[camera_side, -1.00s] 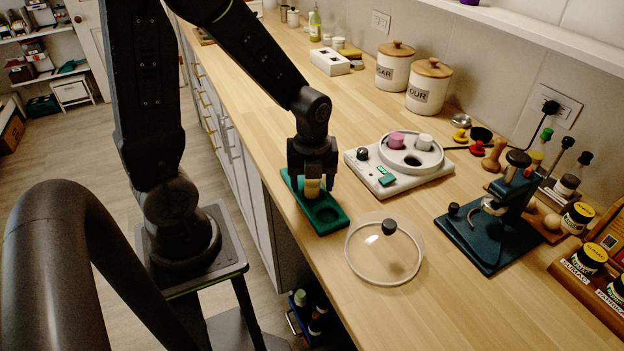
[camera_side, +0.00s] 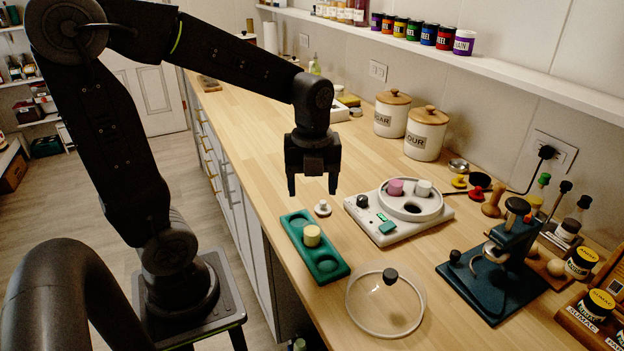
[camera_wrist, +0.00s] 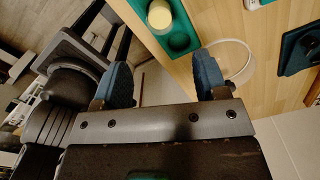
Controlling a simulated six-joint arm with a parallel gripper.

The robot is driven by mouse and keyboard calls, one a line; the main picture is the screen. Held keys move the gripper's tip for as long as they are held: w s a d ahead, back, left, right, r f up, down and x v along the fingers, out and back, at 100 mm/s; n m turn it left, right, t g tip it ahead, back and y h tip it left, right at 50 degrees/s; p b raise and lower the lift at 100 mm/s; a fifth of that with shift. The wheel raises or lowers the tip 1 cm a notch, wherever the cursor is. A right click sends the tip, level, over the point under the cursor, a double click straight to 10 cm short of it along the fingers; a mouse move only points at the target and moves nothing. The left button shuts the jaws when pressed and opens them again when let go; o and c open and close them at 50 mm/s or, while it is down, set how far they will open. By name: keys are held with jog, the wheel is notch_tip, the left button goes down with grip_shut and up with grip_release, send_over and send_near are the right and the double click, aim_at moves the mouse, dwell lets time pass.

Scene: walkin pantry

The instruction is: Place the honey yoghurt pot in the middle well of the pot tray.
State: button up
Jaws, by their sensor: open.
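The honey yoghurt pot, pale yellow (camera_side: 312,236), stands upright in the middle well of the green pot tray (camera_side: 333,269). The pot also shows in the wrist view (camera_wrist: 159,16), with the tray (camera_wrist: 133,5) around it. The tray's other wells look empty. My gripper (camera_side: 312,190) is open and empty, above the tray and clear of the pot. In the wrist view its two blue-grey fingers (camera_wrist: 163,82) are spread apart with nothing between them.
A white machine (camera_side: 398,216) with a pink pot (camera_side: 395,187) and a white pot (camera_side: 423,188) stands right of the tray. A clear round lid (camera_side: 385,305) lies in front. A small white knobbed piece (camera_side: 322,208) sits behind the tray. A dark teal press stand (camera_side: 490,285) is farther right.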

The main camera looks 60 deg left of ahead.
jog(key=s+d+r+n+t, duration=0.2)
jog(key=s+d+n, duration=0.1)
jog(key=n, duration=0.8)
jog(key=s+d+r+n+t, duration=0.3)
jog(key=n, duration=0.8)
jog(key=shift+s+d+r+t, duration=0.2)
jog(key=shift+s+r+t, duration=0.1)
jog(key=shift+s+r, duration=0.05)
